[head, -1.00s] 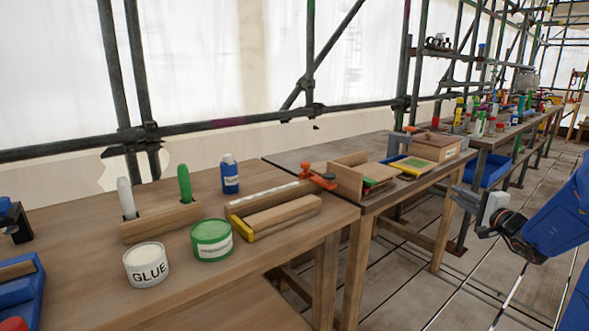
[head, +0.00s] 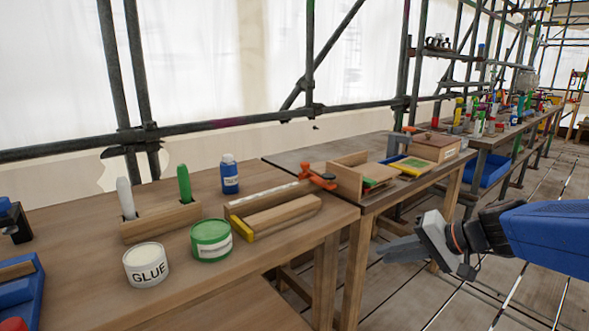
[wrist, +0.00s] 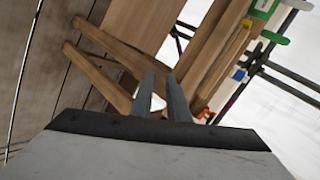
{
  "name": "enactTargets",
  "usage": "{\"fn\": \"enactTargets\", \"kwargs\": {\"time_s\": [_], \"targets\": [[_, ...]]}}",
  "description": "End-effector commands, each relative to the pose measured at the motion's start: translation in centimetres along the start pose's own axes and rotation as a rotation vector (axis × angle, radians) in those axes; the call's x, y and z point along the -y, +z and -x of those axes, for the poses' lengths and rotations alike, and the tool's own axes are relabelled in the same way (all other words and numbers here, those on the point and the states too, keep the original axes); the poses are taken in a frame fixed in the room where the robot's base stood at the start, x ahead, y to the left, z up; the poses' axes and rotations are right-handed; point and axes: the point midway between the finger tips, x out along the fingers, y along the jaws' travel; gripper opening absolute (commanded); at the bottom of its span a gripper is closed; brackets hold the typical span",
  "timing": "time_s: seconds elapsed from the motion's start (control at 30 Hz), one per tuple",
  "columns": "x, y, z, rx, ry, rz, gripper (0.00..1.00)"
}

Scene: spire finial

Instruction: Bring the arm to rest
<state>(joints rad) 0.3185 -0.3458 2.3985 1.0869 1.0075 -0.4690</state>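My gripper (head: 385,248) is at the right of the head view, in front of the workbenches and over the plank floor. Its grey fingers point left, toward the benches. In the wrist view the two fingers (wrist: 161,76) stand a small gap apart, with nothing between them. My blue arm reaches in from the right edge.
The near bench (head: 90,225) holds a glue tub (head: 146,265), a green tub (head: 211,240), a blue bottle (head: 230,174) and a wooden holder (head: 160,222). A second bench (head: 300,158) stands beyond it. Scaffold poles line the back. The floor at right is open.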

Motion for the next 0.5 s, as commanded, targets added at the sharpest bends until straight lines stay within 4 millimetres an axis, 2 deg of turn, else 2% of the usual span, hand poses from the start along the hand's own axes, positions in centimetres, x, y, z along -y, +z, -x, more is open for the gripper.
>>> {"fn": "enactTargets", "kwargs": {"time_s": [0.03,0.2,0.33,0.5], "targets": [[-0.3,2.3,0.2,0.03,0.049,0.046,0.15],[-2.9,8.3,1.8,0.102,0.234,0.181,0.15],[-5.3,11.5,3.7,0.123,0.379,0.289,0.15],[-8.5,13.9,6.7,0.107,0.555,0.426,0.15]]}}
